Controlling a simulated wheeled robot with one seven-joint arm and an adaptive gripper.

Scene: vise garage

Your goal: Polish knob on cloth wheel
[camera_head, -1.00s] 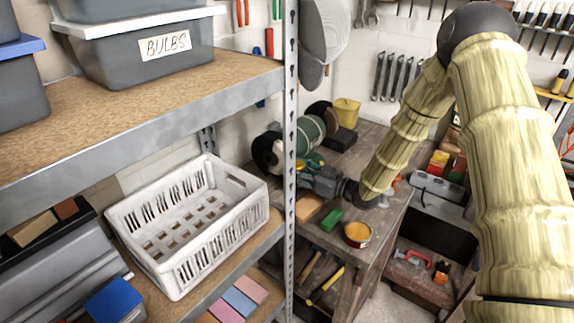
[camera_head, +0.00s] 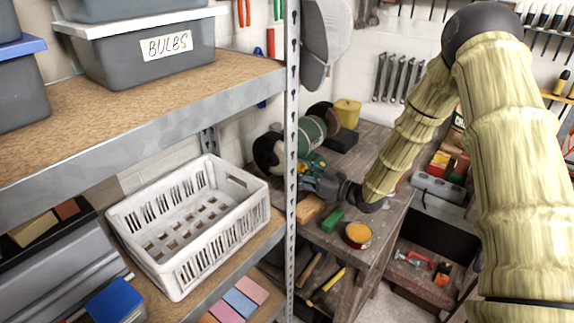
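My gripper (camera_head: 318,182) is at the end of my yellowish arm, over the workbench (camera_head: 385,225) and close to the bench grinder. The green grinder body (camera_head: 311,135) stands at the back of the bench. A dark wheel (camera_head: 268,150) with a pale centre shows at its left, partly behind the shelf post. Another dark, brownish wheel (camera_head: 322,113) is at its far side. I cannot tell for sure which is the cloth wheel. The gripper's fingers are small and partly hidden near the post, and the knob cannot be made out.
A shelf post (camera_head: 291,120) stands close left of my gripper. A white crate (camera_head: 190,222) sits on the left shelf. On the bench are a green block (camera_head: 332,220), a tan block (camera_head: 309,208), an open round tin (camera_head: 357,235) and a yellow pot (camera_head: 346,113).

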